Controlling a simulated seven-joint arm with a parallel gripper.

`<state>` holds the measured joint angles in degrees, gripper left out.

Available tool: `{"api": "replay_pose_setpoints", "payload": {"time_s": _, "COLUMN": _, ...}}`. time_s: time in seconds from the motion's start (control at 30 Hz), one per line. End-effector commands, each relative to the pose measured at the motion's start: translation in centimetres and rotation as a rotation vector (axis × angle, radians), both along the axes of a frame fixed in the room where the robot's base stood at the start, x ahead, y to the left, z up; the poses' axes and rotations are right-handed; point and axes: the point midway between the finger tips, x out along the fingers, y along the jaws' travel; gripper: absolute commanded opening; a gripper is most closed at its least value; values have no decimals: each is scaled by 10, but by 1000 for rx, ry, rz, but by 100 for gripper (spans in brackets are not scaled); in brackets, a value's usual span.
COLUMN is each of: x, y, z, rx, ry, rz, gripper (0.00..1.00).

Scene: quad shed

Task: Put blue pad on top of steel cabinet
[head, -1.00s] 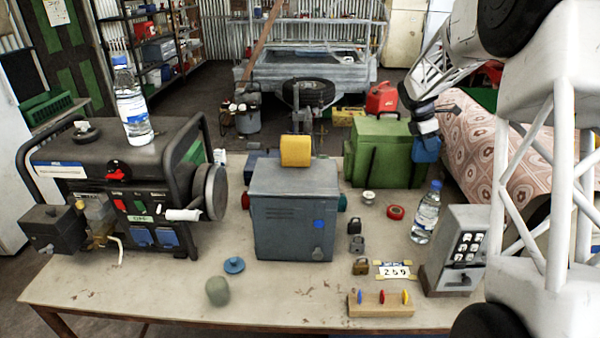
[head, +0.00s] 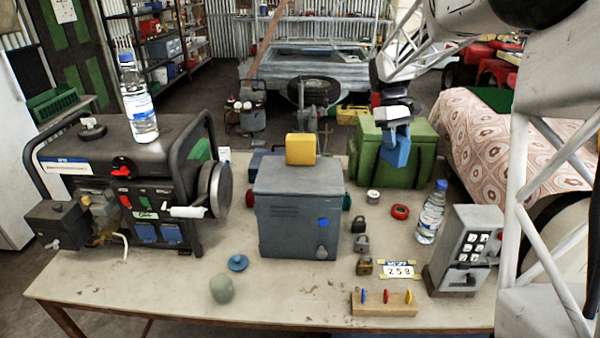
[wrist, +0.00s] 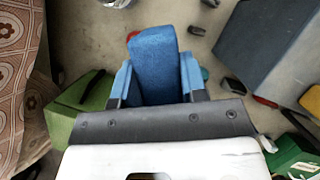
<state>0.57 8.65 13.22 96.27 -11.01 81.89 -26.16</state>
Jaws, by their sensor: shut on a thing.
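My gripper (head: 396,130) is shut on the blue pad (head: 394,151). It holds the pad up in the air, in front of the green box and to the right of the steel cabinet. In the wrist view the pad (wrist: 154,60) sits upright between the two fingers. The grey steel cabinet (head: 290,226) stands on the table, with a yellow block (head: 301,149) at the back of its top. The front part of the top looks bare. The cabinet also shows at the upper right of the wrist view (wrist: 262,45).
The green box (head: 425,165) stands behind the pad. A water bottle (head: 431,213), a red ring (head: 400,212), several padlocks and a keypad box (head: 465,245) are right of the cabinet. The generator (head: 130,190) with a bottle on top is at left.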

Motion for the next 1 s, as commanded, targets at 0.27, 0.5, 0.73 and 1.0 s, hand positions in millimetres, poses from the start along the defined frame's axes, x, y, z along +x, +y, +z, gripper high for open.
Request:
{"api": "replay_pose_setpoints", "payload": {"time_s": 0.27, "x": -37, "y": 39, "z": 14, "rx": 1, "ry": -1, "rz": -319, "gripper": 18}}
{"api": "replay_pose_setpoints", "payload": {"time_s": 0.5, "x": -70, "y": 70, "z": 24, "rx": 1, "ry": -1, "rz": -599, "gripper": 18}}
{"api": "replay_pose_setpoints", "payload": {"time_s": 0.73, "x": -104, "y": 98, "z": 32, "rx": 0, "ry": 0, "rz": -867, "gripper": 18}}
{"api": "replay_pose_setpoints", "payload": {"time_s": 1.0, "x": -143, "y": 129, "z": 41, "rx": 1, "ry": -2, "rz": -1177, "gripper": 18}}
